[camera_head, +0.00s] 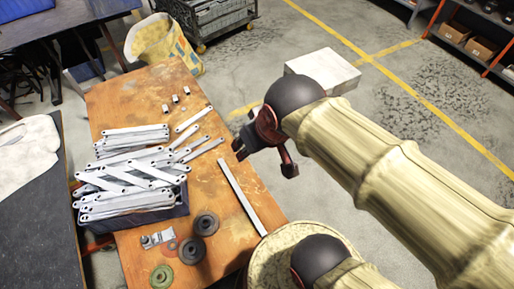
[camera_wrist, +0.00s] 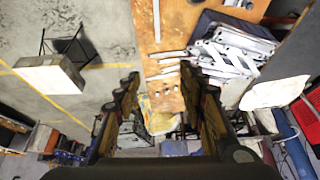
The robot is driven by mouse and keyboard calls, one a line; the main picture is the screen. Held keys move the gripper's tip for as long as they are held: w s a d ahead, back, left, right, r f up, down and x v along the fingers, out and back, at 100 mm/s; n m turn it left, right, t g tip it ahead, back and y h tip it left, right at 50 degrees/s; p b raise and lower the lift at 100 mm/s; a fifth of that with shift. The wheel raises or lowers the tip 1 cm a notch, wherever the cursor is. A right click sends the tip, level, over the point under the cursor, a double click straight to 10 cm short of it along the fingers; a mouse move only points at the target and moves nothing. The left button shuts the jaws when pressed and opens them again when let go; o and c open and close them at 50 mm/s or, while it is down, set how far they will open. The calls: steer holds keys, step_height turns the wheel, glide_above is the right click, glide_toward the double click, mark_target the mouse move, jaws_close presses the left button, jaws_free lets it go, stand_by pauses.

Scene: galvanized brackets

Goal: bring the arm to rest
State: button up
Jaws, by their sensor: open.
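My gripper (camera_head: 265,160) is open and empty, held in the air over the right edge of the wooden workbench (camera_head: 225,130). Its two fingers stand well apart, and nothing is between them. In the wrist view the fingers (camera_wrist: 160,85) also show apart, with the bench and floor beyond. My arm in its tan sleeve reaches in from the lower right and hides part of the floor. Galvanized brackets (camera_head: 130,180) lie piled in and over a dark blue bin (camera_head: 150,218) on the bench, left of my gripper.
A long flat bar (camera_head: 240,196) lies on the bench below my gripper. Dark round discs (camera_head: 205,223) and a green ring (camera_head: 161,276) sit near the front. A pale box-topped stand (camera_head: 322,70) is behind the arm. A yellow-white sack (camera_head: 165,45) stands beyond the bench. Open floor lies right.

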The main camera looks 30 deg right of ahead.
steer(key=shift+s+r, duration=0.2)
steer(key=shift+s, duration=0.4)
steer(key=shift+s+r, duration=0.15)
steer(key=shift+s, duration=0.4)
stand_by(0.4)
